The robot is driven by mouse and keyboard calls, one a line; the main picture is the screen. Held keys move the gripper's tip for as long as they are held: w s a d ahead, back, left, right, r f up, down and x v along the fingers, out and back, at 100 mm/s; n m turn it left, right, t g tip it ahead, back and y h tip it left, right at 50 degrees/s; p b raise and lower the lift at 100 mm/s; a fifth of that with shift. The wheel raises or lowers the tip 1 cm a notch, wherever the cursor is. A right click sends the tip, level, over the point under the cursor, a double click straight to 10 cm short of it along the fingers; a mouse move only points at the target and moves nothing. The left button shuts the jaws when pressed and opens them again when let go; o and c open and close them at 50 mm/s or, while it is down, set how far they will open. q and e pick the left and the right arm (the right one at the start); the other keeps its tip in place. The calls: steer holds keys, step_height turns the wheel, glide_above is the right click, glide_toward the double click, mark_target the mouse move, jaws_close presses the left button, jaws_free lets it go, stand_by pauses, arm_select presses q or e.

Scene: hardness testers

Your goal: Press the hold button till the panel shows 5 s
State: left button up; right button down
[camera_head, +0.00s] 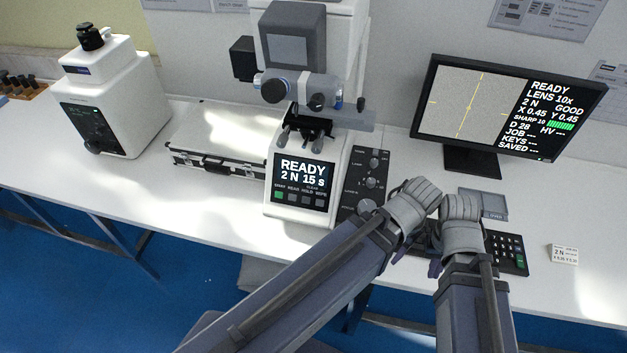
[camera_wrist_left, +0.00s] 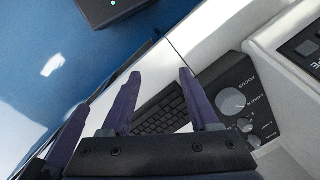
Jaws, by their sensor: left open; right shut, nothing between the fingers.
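The hardness tester's panel (camera_head: 302,171) in the head view reads READY, 2 N, 15 s. My right gripper (camera_head: 434,266) is shut and empty in the head view, mostly hidden by my arm. Both grippers are right of the panel, apart from the hold button.
A knob box (camera_head: 362,178) stands right of the panel, and its focus knob also shows in the left wrist view (camera_wrist_left: 231,102). A keypad (camera_head: 508,252), a small card (camera_head: 564,255) and a monitor (camera_head: 504,105) are farther right. A silver case (camera_head: 220,145) lies left of the tester.

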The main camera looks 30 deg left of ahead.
arm_select(q)
jaws_close()
stand_by(1.5)
